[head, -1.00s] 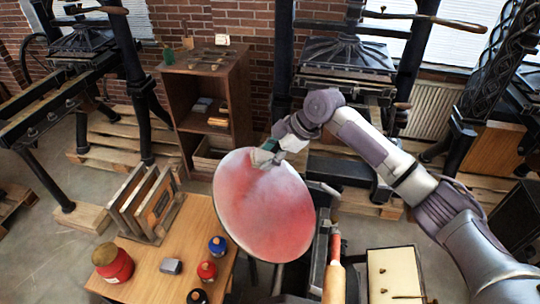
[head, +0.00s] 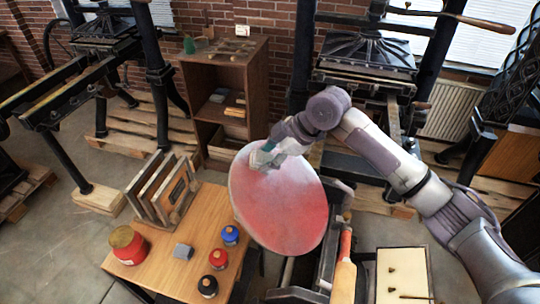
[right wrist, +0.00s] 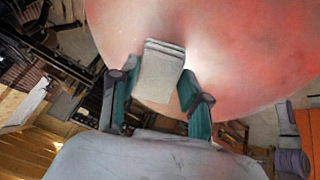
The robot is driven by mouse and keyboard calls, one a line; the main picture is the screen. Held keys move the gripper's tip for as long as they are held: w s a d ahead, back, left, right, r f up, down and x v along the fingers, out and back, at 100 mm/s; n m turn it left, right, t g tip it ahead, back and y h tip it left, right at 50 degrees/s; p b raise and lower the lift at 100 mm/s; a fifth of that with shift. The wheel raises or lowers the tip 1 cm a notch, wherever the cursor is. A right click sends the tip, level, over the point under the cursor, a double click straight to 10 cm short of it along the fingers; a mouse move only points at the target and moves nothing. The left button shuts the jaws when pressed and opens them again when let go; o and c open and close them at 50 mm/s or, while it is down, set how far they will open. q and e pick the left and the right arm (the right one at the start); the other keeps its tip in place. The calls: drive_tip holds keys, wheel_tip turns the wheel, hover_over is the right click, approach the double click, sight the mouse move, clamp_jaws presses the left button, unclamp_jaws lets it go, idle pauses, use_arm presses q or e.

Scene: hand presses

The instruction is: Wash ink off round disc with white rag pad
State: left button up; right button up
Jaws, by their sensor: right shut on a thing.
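The round disc (head: 285,212) is tilted on the press in the middle of the head view. Red ink covers its lower and right parts, while its upper left is paler and greyish white. My right gripper (head: 264,157) is at the disc's upper left edge. In the right wrist view its two green fingers are shut on the white rag pad (right wrist: 160,72), whose far end is at the disc's face (right wrist: 235,55). Whether the pad presses on the disc is hard to tell. My left gripper is not in view.
A wooden table (head: 160,262) at the lower left holds a red can (head: 128,245), several small ink jars (head: 218,259), a grey block (head: 183,251) and a wooden rack (head: 160,192). A shelf (head: 225,80) stands behind.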

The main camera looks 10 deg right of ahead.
sight(310, 221)
drive_tip(key=s+d+f, duration=0.2)
drive_tip(key=shift+s+d+f, duration=0.2)
drive_tip(key=shift+d+f, duration=0.1)
drive_tip(key=shift+d, duration=0.1)
drive_tip(key=shift+s+d+f+b, duration=0.55)
drive_tip(key=shift+s+d+f, duration=1.55)
drive_tip(key=shift+s+f, duration=0.1)
drive_tip(key=shift+s+d+f+b, duration=0.2)
drive_tip(key=shift+s+d+f, duration=0.4)
drive_tip(key=shift+s+d, duration=0.15)
drive_tip(key=shift+s+d+f+b, duration=0.15)
drive_tip(key=shift+s+d+f, duration=0.4)
drive_tip(key=shift+s+d, duration=0.15)
drive_tip(key=shift+s+d+f, duration=0.65)
drive_tip(key=shift+d+f, duration=0.05)
drive_tip(key=shift+f, duration=0.1)
drive_tip(key=shift+s+d+f, duration=0.1)
drive_tip(key=shift+s+d, duration=0.15)
drive_tip(key=shift+w+a, duration=0.1)
